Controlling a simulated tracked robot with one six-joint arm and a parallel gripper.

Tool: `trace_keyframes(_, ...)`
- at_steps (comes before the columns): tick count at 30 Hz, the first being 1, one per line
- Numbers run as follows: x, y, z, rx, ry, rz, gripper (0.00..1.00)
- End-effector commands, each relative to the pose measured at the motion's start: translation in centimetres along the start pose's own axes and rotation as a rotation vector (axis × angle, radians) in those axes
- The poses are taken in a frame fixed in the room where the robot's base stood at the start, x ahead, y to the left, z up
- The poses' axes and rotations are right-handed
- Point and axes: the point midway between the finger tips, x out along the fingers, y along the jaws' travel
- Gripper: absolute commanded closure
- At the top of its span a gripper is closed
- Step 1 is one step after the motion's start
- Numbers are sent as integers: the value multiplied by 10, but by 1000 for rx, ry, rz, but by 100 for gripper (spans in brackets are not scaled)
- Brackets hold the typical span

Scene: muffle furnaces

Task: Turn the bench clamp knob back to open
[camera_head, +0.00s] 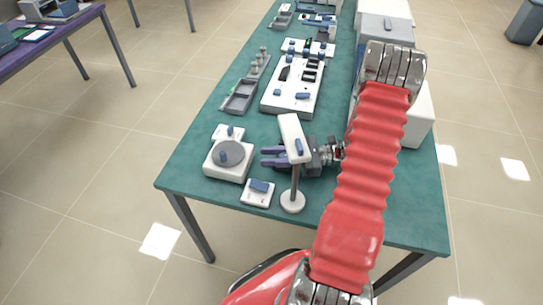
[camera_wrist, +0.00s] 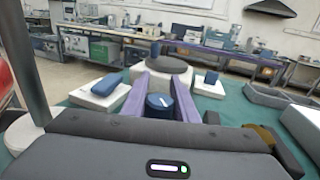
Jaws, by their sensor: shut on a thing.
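A blue round knob (camera_wrist: 160,104) with a white line on top stands between the purple fingers of my gripper (camera_wrist: 162,88) in the wrist view. I take it for the bench clamp knob. My gripper is shut on it, with one finger on each side. In the head view my gripper (camera_head: 266,156) reaches left over the green bench, low and close to its top. The knob cannot be made out there, and the clamp's body is hidden too. The white head of a stand (camera_head: 292,128) hides part of my gripper from above.
The stand's round base (camera_head: 292,203) and pole are close to my gripper. A white box with a grey disc (camera_head: 230,153) and a small white box with a blue knob (camera_head: 250,197) lie just ahead. A white panel (camera_head: 291,103) and grey tray (camera_head: 240,96) stand farther back.

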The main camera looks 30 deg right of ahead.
Motion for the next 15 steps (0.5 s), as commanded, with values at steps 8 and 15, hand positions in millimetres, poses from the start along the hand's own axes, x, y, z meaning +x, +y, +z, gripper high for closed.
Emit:
trace_keyframes(8,0,0,-1,0,1,-1,63)
trace_keyframes(15,0,0,0,0,0,-1,55)
